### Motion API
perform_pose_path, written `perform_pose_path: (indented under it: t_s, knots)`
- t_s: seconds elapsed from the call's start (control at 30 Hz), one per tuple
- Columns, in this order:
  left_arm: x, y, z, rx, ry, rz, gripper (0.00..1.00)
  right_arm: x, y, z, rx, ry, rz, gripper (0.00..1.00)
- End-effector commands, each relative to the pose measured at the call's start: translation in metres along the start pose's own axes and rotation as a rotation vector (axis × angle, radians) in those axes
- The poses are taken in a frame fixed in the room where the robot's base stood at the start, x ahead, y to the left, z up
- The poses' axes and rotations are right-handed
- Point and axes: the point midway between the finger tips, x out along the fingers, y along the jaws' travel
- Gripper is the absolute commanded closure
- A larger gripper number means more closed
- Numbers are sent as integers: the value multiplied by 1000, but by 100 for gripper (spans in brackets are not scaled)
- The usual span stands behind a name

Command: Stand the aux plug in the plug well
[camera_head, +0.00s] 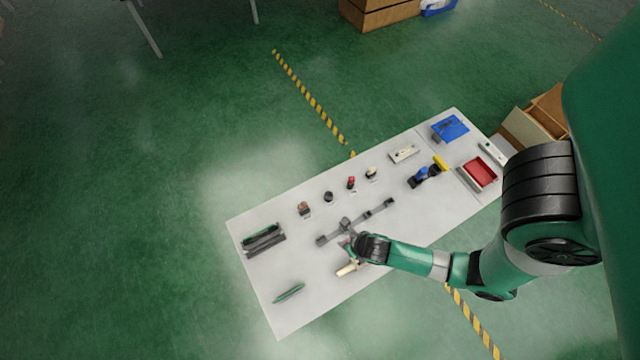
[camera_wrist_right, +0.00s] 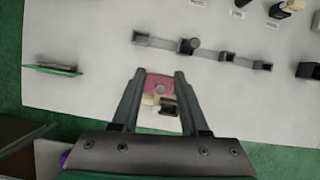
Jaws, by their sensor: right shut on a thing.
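My right gripper (camera_head: 350,243) is above the near middle of the white table. The right wrist view shows its two fingers (camera_wrist_right: 158,88) closed on a pink-red piece (camera_wrist_right: 158,82) with a grey round spot, which appears to be the aux plug. A cream part (camera_wrist_right: 150,101) and a small dark square part (camera_wrist_right: 168,107) show just below it between the fingers. A grey rail with several square sockets (camera_head: 378,211) lies beyond the gripper, also in the right wrist view (camera_wrist_right: 225,54). A dark round piece (camera_wrist_right: 194,43) sits at one socket. I cannot tell which socket is the plug well. My left gripper is not in view.
Several small knob-like fixtures (camera_head: 328,197) stand in a row behind the rail. A dark green-black tray (camera_head: 263,240) is at the left, a green pen-like piece (camera_head: 289,293) at the front left. A blue and yellow item (camera_head: 424,176) and red tray (camera_head: 482,170) are at the right.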

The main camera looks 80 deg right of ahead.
Motion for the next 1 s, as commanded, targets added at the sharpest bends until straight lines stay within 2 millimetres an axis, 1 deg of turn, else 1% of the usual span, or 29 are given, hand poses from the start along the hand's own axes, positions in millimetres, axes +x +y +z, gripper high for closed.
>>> perform_pose_path:
  t_s: [0.03, 0.13, 0.2, 0.3, 0.33, 0.43, 0.6, 0.67, 0.7, 0.8, 0.87, 1.0]
  knots:
    - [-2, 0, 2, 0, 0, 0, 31, 12, 8, 11, 4, -3, 1, 100]
    - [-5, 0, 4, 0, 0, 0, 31, 34, 21, 30, 3, -3, 2, 100]
    - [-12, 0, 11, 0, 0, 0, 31, 58, 27, 33, 1, 1, 0, 100]
    - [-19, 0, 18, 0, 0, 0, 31, 81, 35, 40, 0, -1, 1, 100]
    - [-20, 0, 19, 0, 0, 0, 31, 86, 36, 41, 0, 0, 0, 100]
    - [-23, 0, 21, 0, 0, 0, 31, 96, 40, 45, 0, -1, 0, 100]
    - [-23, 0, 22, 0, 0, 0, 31, 100, 41, 46, 0, 0, 0, 100]
    - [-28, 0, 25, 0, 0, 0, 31, 109, 44, 48, 1, -1, 1, 100]
    - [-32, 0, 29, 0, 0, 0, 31, 118, 43, 42, 0, 2, -1, 100]
    - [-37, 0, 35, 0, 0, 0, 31, 131, 43, 36, -1, 2, 0, 100]
    - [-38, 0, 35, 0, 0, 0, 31, 134, 44, 36, 0, 0, 1, 100]
    - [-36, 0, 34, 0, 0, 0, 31, 132, 44, 36, 0, -1, 1, 100]
